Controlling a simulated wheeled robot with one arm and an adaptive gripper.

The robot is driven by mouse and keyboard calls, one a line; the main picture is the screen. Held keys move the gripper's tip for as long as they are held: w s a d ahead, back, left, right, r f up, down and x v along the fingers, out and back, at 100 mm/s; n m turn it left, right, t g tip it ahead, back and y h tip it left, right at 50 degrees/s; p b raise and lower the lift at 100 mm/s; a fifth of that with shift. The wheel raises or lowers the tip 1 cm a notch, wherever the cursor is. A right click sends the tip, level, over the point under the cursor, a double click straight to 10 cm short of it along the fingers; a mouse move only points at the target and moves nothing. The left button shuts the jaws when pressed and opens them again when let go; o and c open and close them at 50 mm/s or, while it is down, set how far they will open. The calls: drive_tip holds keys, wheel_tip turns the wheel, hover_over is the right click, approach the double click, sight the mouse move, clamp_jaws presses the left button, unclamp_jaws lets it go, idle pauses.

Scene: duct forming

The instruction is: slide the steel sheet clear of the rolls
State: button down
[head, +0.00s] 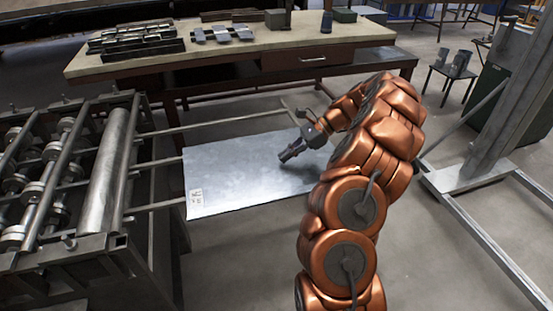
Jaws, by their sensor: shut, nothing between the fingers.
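The steel sheet (225,175) is a flat, shiny grey plate with a small white label at its near left corner. It lies level on the rails to the right of the roll machine, and a gap shows between its left edge and the large roll (108,172). My gripper (283,157) is shut and empty, over the right part of the sheet, pointing left and down. I cannot tell whether its tips touch the sheet. My copper-coloured arm hides the sheet's right end.
The roll machine (60,245) fills the left side, with long rails (225,121) running right. A workbench (220,60) with metal parts stands behind. A grey steel frame (470,175) stands at the right, and a small stool (450,75) is behind it. Floor between is open.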

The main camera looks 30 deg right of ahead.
drive_tip(key=shift+s+d+b, duration=0.2)
drive_tip(key=shift+s+d, duration=0.15)
drive_tip(key=shift+d, duration=0.9)
drive_tip(key=shift+s+d+b, duration=0.25)
drive_tip(key=shift+s+d, duration=0.15)
drive_tip(key=shift+d, duration=0.85)
drive_tip(key=shift+s+d+b, duration=0.2)
drive_tip(key=shift+s+d, duration=0.15)
drive_tip(key=shift+d, duration=0.9)
